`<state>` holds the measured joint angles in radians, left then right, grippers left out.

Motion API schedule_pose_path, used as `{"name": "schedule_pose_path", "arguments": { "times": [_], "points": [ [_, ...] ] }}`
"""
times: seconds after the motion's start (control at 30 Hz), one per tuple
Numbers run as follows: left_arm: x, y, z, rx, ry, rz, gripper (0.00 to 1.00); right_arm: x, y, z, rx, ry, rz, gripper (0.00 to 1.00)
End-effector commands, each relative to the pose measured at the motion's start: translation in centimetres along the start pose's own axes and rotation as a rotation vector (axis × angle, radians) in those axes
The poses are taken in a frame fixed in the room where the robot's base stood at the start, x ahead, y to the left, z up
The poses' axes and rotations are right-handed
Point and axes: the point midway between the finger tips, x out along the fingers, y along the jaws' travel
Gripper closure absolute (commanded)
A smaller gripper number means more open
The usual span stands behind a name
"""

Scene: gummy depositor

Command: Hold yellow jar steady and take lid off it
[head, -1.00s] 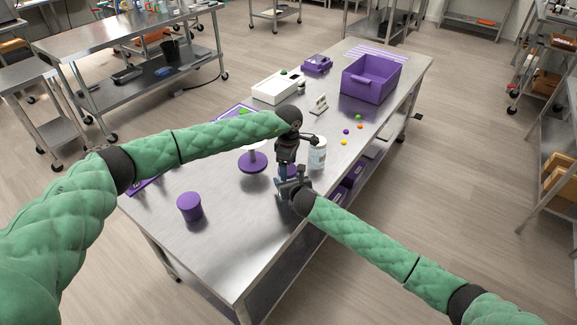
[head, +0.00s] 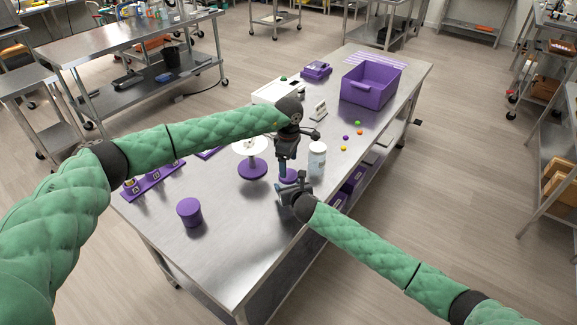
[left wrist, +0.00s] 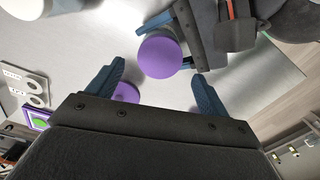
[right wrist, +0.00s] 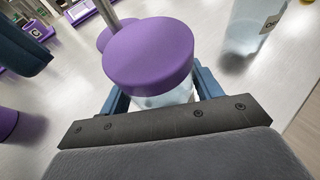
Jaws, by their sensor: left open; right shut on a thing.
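A jar with a round purple lid (right wrist: 150,58) stands in the right wrist view. Its pale, clear body (right wrist: 165,97) shows under the lid; I cannot make out a yellow colour. My right gripper (right wrist: 162,92) is shut on the jar body below the lid. In the head view the lid (head: 288,177) is partly hidden by my grippers. My left gripper (left wrist: 158,84) is open and empty, pointing down above the jar. The lid (left wrist: 160,55) lies beyond its fingertips, apart from them. My right gripper (head: 294,192) is beside the jar.
A clear jar (head: 317,160) stands close on the right. A stand with a purple base (head: 252,168) is on the left. A purple round container (head: 189,212) stands at the front left. A purple bin (head: 370,85) and small coloured balls are farther back.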

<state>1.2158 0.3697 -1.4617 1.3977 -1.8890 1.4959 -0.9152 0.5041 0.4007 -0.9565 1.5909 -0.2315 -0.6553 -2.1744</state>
Motion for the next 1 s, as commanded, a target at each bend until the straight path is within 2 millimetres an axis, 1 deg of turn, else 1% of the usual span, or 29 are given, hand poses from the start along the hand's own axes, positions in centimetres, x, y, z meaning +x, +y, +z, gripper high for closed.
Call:
{"name": "schedule_pose_path", "arguments": {
  "times": [0.1, 0.23, 0.33, 0.43, 0.57, 0.67, 1.0],
  "points": [
    [-1.3, 0.1, -0.1, 0.088, 0.001, 0.004, 0.21, 0.0, 0.0, 0.0, 0.000, 0.000, 0.001, 0.99],
    [-2.5, 0.1, -0.1, 0.191, 0.000, 0.002, 0.21, 0.0, 0.1, 0.0, 0.000, 0.000, 0.001, 0.99],
    [-3.0, 0.1, -0.1, 0.242, 0.001, 0.002, 0.21, 0.0, 0.1, 0.0, 0.000, 0.000, 0.001, 0.99],
    [-2.9, 0.1, -0.1, 0.262, 0.000, 0.001, 0.21, 0.0, 0.1, 0.0, 0.000, 0.000, 0.001, 0.99],
    [-2.0, 0.0, 0.0, 0.263, 0.000, -0.001, 0.21, 0.0, 0.1, 0.0, 0.000, -0.001, 0.001, 0.99],
    [-0.9, 0.0, 0.0, 0.263, -0.001, -0.002, 0.21, 0.0, 0.1, 0.0, 0.000, -0.001, 0.001, 0.99],
    [3.6, 0.0, 0.0, 0.261, -0.001, 0.000, 0.21, 0.0, 0.1, 0.1, 0.000, -0.001, 0.001, 0.99]
  ]
}}
